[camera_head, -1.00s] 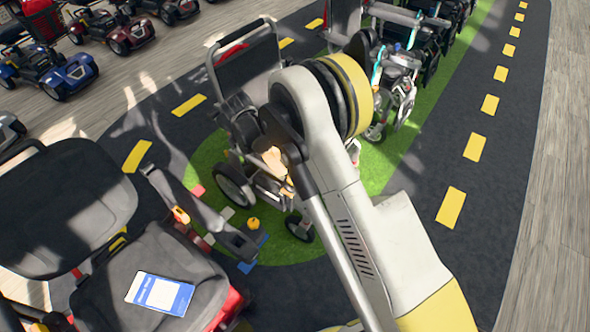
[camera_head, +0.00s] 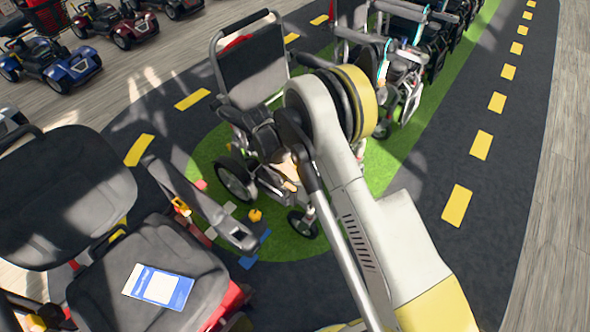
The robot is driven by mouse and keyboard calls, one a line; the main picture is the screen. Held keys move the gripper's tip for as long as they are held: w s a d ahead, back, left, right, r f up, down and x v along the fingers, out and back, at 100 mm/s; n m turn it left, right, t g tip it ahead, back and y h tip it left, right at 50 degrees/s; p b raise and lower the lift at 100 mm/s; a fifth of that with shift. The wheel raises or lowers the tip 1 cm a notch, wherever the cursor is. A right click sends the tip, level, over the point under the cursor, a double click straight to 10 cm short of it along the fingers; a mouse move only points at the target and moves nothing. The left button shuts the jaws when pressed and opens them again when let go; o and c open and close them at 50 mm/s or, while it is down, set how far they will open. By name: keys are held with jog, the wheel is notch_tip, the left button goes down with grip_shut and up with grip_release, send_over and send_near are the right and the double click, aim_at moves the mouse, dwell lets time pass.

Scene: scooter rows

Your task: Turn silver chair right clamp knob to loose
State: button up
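A wheelchair with a silver frame and a dark backrest (camera_head: 252,68) stands upright on the green patch in the middle of the view. Its large wheel (camera_head: 236,180) and a small front wheel (camera_head: 303,223) show at its lower left and front. My arm crosses in front of the chair and covers much of its right side. I cannot make out the right clamp knob. A small tan shape shows beside my arm at the seat; I cannot tell what it is. My gripper cannot be made out; my arm hides that area.
A dark scooter seat (camera_head: 150,270) with a blue-and-white card (camera_head: 160,288) lying on it fills the lower left. Small orange (camera_head: 255,215) and blue pieces lie by the chair. More wheelchairs (camera_head: 400,80) stand behind right. Scooters (camera_head: 55,68) line the upper left. Dark floor at right is clear.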

jog(key=shift+n, duration=0.3)
grip_shut()
jog(key=n+t, duration=0.1)
jog(key=n, duration=0.2)
jog(key=n+t+y+b, duration=0.1)
jog(key=n, duration=0.2)
jog(key=shift+s+f, duration=0.1)
jog(key=n+y, duration=0.1)
jog(key=n, duration=0.2)
jog(key=n+t+y+b, duration=0.1)
jog(key=n, duration=0.2)
jog(key=shift+n+t, duration=0.3)
jog(key=n+y, duration=0.2)
jog(key=n, duration=0.2)
jog(key=shift+d, duration=0.1)
jog(key=shift+n+y, duration=0.7)
jog(key=shift+n, duration=1.5)
jog(key=o, duration=0.8)
grip_release()
